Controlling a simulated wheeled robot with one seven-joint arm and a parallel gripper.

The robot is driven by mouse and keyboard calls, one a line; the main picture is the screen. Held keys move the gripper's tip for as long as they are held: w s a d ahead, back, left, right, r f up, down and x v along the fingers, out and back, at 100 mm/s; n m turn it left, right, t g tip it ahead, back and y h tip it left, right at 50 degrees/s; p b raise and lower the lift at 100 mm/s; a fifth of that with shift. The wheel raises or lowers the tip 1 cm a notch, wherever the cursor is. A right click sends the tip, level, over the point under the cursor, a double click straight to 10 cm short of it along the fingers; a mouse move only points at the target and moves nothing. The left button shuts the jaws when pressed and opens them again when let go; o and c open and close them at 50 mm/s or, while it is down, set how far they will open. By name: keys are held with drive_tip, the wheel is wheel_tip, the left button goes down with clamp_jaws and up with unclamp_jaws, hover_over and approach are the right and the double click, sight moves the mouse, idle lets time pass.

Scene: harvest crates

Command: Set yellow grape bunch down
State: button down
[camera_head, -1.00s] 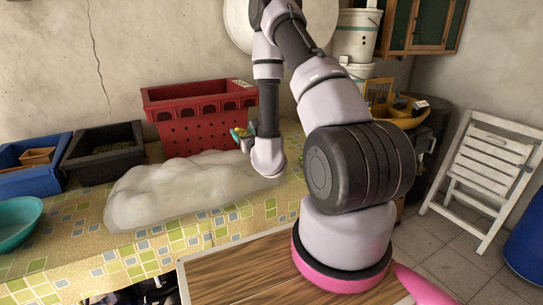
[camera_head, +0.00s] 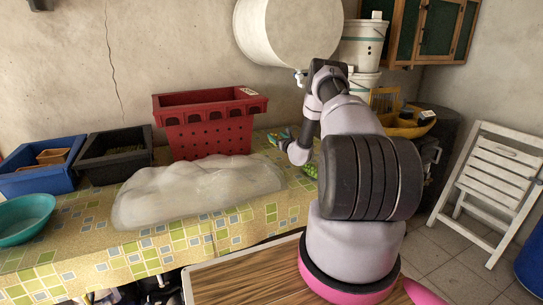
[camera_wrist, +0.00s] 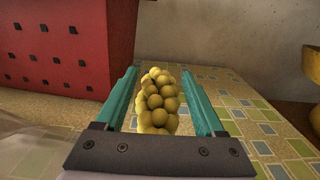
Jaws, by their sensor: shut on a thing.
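The yellow grape bunch (camera_wrist: 158,104) sits between the two teal fingers of my gripper (camera_wrist: 158,74) in the wrist view. My gripper is shut on it. In the head view my gripper (camera_head: 279,137) is at the right of the red crate, over the back part of the tiled-cloth table (camera_head: 205,236). The bunch is mostly hidden there. In the wrist view the table top (camera_wrist: 235,108) shows beyond and to the right of the bunch. I cannot tell whether the bunch touches the table.
The red crate (camera_head: 209,136) stands left of my gripper, with a translucent lumpy sack (camera_head: 195,190) in front. Black (camera_head: 113,160) and blue (camera_head: 35,182) crates and a teal bowl (camera_head: 24,218) are further left. A green bunch (camera_head: 311,171) lies near my arm.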

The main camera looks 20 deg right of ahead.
wheel_tip(320, 180, down, 8)
drive_tip(key=shift+r, duration=0.1)
idle(0.4)
drive_tip(key=shift+c, duration=1.3)
unclamp_jaws()
drive_tip(key=shift+a, duration=0.1)
